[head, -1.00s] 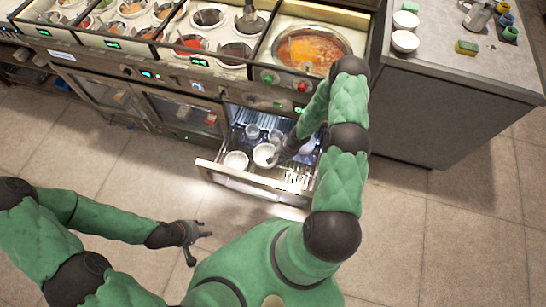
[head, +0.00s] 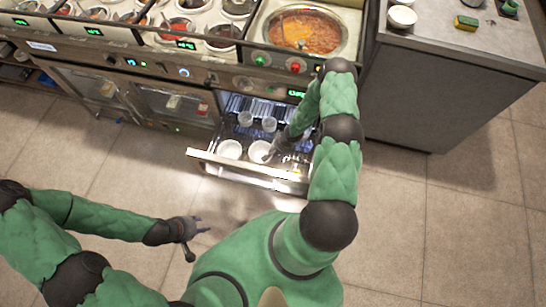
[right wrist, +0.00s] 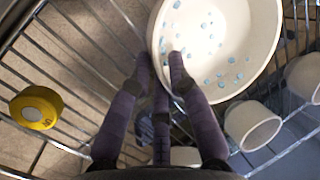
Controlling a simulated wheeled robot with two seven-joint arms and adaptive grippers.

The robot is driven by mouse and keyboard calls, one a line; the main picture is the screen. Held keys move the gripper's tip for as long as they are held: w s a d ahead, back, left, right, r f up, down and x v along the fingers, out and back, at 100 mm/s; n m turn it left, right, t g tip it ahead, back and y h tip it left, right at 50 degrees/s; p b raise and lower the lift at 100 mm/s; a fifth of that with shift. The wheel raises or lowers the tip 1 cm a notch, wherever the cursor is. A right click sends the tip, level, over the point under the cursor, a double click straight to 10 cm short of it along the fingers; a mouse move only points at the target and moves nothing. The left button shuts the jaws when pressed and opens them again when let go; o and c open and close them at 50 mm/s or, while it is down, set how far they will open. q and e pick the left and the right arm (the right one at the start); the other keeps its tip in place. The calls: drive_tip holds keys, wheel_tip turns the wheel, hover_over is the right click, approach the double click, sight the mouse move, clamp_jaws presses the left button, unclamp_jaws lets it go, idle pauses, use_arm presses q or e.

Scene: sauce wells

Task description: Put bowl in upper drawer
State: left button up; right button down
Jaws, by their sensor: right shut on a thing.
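A white bowl (head: 259,150) is inside the pulled-out, lit drawer (head: 245,175). In the right wrist view the bowl (right wrist: 225,40) is pale with blue specks inside. My right gripper (head: 270,155) reaches down into the drawer and is shut on the bowl's near rim; its fingers (right wrist: 165,75) show at that rim in the wrist view. Whether the bowl rests on the wire rack (right wrist: 75,65) I cannot tell. My left gripper (head: 192,238) is open and empty above the floor, left of my body.
A yellow roll-like thing (right wrist: 37,108) shows in the wrist view. A counter (head: 425,60) with a white bowl (head: 402,17) and a sponge (head: 466,23) stands right. Pots (head: 303,32) are above.

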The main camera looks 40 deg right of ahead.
drive_tip(key=c, duration=1.5)
unclamp_jaws()
drive_tip(key=shift+f, duration=0.1)
drive_tip(key=o, duration=0.3)
drive_tip(key=shift+o, duration=0.2)
drive_tip(key=p+v, duration=0.8)
drive_tip(key=v, duration=0.4)
